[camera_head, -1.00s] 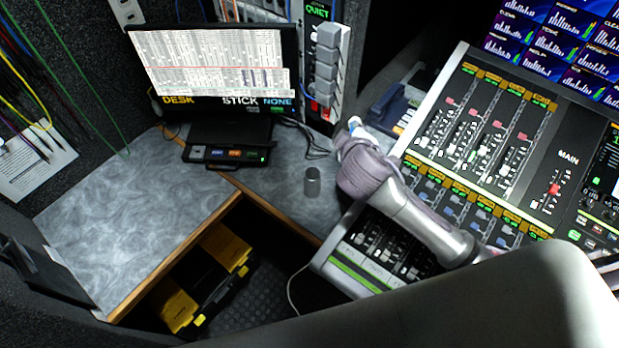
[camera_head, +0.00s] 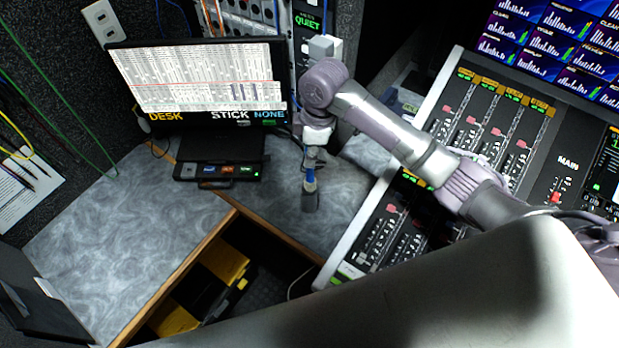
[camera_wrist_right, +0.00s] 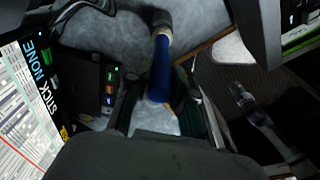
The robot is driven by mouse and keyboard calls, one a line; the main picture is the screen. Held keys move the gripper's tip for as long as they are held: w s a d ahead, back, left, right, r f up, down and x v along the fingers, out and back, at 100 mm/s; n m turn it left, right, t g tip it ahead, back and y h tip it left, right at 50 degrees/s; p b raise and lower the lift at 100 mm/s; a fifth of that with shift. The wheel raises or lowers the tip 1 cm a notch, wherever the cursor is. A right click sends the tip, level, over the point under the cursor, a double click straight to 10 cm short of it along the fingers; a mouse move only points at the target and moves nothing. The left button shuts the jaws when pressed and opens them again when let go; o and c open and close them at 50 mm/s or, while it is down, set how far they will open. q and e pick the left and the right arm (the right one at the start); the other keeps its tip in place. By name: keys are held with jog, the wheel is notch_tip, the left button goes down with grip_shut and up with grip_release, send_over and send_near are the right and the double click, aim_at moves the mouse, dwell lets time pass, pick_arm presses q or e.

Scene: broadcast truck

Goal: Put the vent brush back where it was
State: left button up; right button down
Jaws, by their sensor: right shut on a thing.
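The vent brush (camera_head: 310,177) has a blue handle and a pale collar. My right gripper (camera_head: 314,150) is shut on it and holds it roughly upright, lower end down, over the desk. In the right wrist view the blue handle (camera_wrist_right: 160,72) runs away from between the fingers toward a dark end near the top. My left gripper is not in view.
A monitor (camera_head: 200,80) and a small button box (camera_head: 218,172) stand behind and left of the cup. The mixing console (camera_head: 480,150) lies close on the right. The grey desk (camera_head: 120,225) is clear at left. A yellow and black case (camera_head: 222,262) sits below the desk edge.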

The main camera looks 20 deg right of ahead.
aim_at(310, 177)
notch_tip(310, 177, down, 5)
jog(key=shift+w+f, duration=0.1)
jog(key=shift+f, duration=0.05)
notch_tip(310, 177, down, 5)
jog(key=shift+f+p, duration=0.1)
jog(key=shift+p, duration=0.3)
jog(key=c, duration=1)
grip_release()
jog(key=shift+r, duration=0.2)
notch_tip(310, 177, up, 12)
jog(key=d+b, duration=0.1)
jog(key=shift+s+d+f, duration=0.15)
jog(key=shift+s, duration=0.05)
